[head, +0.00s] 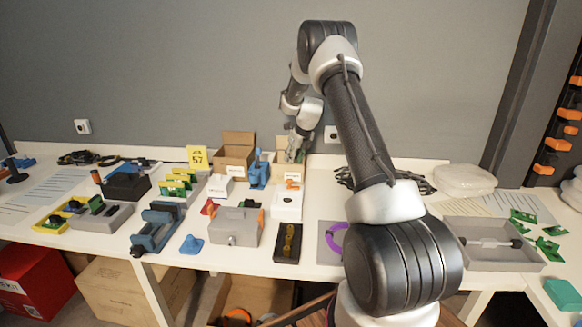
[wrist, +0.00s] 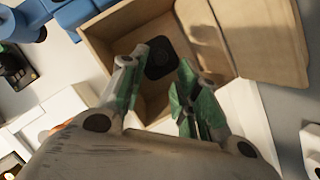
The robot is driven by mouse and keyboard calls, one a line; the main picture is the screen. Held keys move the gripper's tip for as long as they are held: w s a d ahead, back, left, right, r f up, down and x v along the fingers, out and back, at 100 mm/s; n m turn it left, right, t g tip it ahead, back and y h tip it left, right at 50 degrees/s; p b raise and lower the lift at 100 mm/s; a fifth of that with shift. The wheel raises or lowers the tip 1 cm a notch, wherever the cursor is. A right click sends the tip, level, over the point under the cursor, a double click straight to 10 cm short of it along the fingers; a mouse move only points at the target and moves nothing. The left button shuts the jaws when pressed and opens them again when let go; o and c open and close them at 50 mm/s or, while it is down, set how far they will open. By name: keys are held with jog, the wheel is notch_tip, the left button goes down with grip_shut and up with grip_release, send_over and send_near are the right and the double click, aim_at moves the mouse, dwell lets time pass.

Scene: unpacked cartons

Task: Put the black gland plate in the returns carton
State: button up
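My gripper (head: 294,152) is at the back of the table, over a small brown carton that it mostly hides in the head view. In the wrist view my gripper (wrist: 161,66) has its greenish fingers apart, with nothing held between them. A black rounded-square plate with a round mark, apparently the black gland plate (wrist: 159,57), lies inside the open carton (wrist: 112,27), beyond the fingertips. The plate is not visible in the head view. No label naming this carton as returns can be read.
Another open brown carton (head: 232,155) stands to the left, with a blue device (head: 260,171) between it and my gripper. A white box (head: 287,203), a grey case (head: 234,226) and a black tray (head: 287,243) stand in front. A yellow sign (head: 197,157) stands further left.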

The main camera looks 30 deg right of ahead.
jog(key=s+a+r+n, duration=0.5)
jog(key=s+r+n, duration=0.3)
jog(key=s+r, duration=0.4)
jog(key=s+a+r+n, duration=0.5)
jog(key=s+r+n, duration=0.3)
jog(key=r, duration=0.6)
jog(key=s+a+n, duration=0.2)
jog(key=s+n, duration=0.7)
jog(key=s, duration=0.6)
jog(key=s+a+n, duration=0.2)
jog(key=s+n, duration=0.6)
jog(key=s, duration=0.7)
jog(key=shift+n+h, duration=0.4)
